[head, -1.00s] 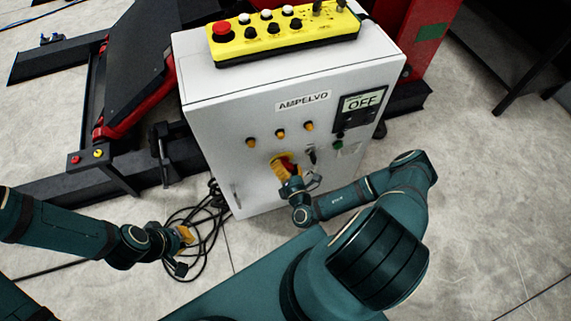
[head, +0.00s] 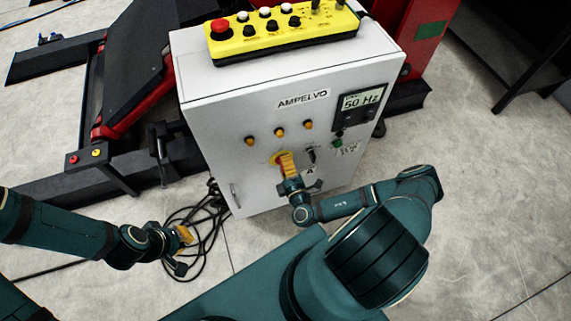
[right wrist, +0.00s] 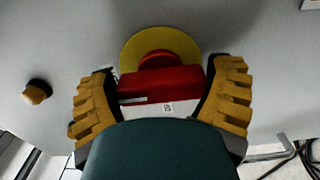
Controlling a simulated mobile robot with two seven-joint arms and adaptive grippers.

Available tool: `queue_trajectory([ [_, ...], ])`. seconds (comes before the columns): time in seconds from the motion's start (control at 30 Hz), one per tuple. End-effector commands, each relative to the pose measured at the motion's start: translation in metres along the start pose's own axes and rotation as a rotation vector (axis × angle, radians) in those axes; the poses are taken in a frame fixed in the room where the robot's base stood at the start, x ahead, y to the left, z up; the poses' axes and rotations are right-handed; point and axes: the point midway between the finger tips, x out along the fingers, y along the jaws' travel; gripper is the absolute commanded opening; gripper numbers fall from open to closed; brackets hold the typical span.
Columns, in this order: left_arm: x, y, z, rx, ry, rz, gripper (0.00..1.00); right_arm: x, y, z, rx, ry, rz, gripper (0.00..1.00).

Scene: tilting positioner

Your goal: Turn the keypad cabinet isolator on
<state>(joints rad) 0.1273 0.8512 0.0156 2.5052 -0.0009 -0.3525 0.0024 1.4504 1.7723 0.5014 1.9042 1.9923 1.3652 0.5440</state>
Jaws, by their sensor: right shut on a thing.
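The keypad cabinet (head: 225,120) is a white box labelled AMPELVO. Its display (head: 361,101) reads "50 Hz". The isolator is a red handle on a yellow disc on the cabinet front; in the right wrist view the red handle (right wrist: 160,84) lies between the yellow fingers. My right gripper (head: 287,163) is at the isolator, and it also shows in the right wrist view (right wrist: 163,100), shut on the handle. In the head view it hides most of the handle. My left gripper (head: 184,240) hangs at the lower left, away from the cabinet; its finger opening is unclear.
A yellow pendant keypad (head: 280,34) with a red button lies on the cabinet top. Black cables (head: 207,222) lie on the floor at left. A black and red tilting frame (head: 130,75) stands behind.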

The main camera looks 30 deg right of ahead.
Motion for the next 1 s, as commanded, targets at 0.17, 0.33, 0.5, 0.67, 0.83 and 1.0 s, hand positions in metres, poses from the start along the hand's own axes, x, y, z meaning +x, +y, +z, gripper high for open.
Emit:
queue_trajectory([
  [0.17,0.0005,-0.0001,-0.0002,0.0,0.001,0.0,0.0,-0.0005,-0.0006,-0.0011,0.026,0.002,-0.001,0.47],
  [0.33,0.0005,-0.0002,-0.0002,0.0,0.001,0.0,0.0,-0.0005,-0.0005,-0.0012,0.031,0.002,-0.001,0.47],
  [0.5,0.0004,-0.0001,-0.0001,0.0,0.0,0.0,0.0,-0.0004,-0.0004,-0.0012,0.031,0.002,-0.001,0.47],
  [0.67,0.0004,-0.0002,-0.0001,0.0,0.0,0.0,0.0,-0.0003,-0.0004,-0.0011,0.03,0.002,-0.001,1.0],
  [0.83,0.0004,-0.0001,-0.0001,0.0,0.0,0.0,0.0,-0.0003,-0.0002,-0.0006,0.029,0.001,-0.001,1.0],
  [1.0,0.0004,-0.0001,-0.0002,0.0,0.001,0.0,0.0,-0.009,-0.0005,-0.0004,0.028,0.002,-0.001,1.0],
])
